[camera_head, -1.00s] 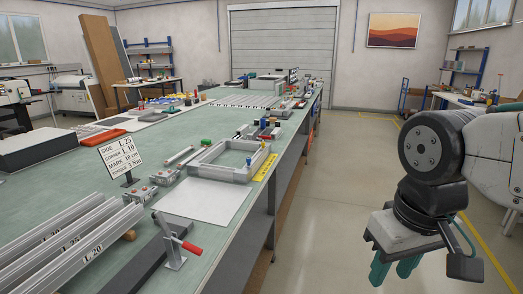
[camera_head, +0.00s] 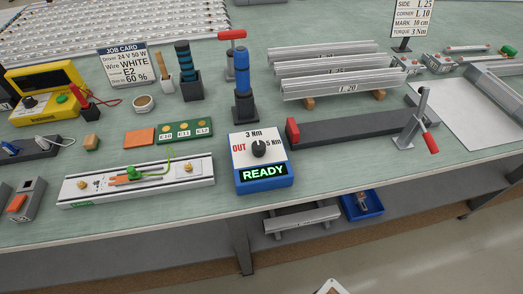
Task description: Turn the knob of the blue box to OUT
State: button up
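The blue box (camera_head: 262,180) stands near the front edge of the bench in the head view. Its white top face carries a dark round knob (camera_head: 259,149). Red OUT is printed left of the knob, 3 Nm above it and 5 Nm to its right. The knob's pointer is too small to read surely. A green READY display (camera_head: 264,171) is lit on the box's front. My gripper is not in view; only a small pale part, apparently of my arm, shows at the bottom edge.
A blue-and-black screwdriver (camera_head: 242,78) stands upright in a holder behind the box. A dark bar with a red end block (camera_head: 293,131) lies to the right, near a red-handled clamp (camera_head: 424,121). A white rail (camera_head: 82,189) lies to the left. The bench in front of the box is clear.

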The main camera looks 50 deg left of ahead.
aim_at(258, 148)
jog(key=u, duration=1.75)
